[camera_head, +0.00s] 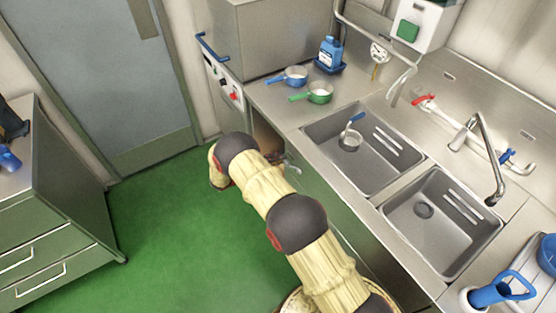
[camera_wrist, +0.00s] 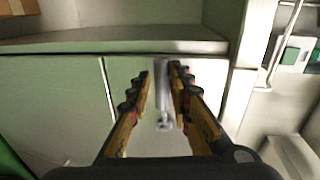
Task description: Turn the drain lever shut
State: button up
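A grey metal bar with a rounded end (camera_wrist: 164,115) shows in the wrist view, between the two fingers of my gripper (camera_wrist: 160,78). It looks like a lever, but I cannot tell for sure that it is the drain lever. The fingers are apart, one on each side of the bar, with a gap visible; I cannot tell whether either touches it. Pale panels of a cabinet front (camera_wrist: 85,100) lie behind. In the head view my arm hides most of this area and my gripper cannot be made out. A small metal piece (camera_head: 292,165) shows beside the arm, by the counter front.
The steel counter holds two sink basins (camera_head: 362,150) (camera_head: 440,222), a blue pan (camera_head: 292,77), a green pan (camera_head: 318,93) and a blue bottle (camera_head: 330,52). A green drawer cabinet (camera_head: 50,215) stands left. The green floor (camera_head: 170,235) between is clear.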

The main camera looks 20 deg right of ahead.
dwell(0.3)
jog(key=v, duration=1.2)
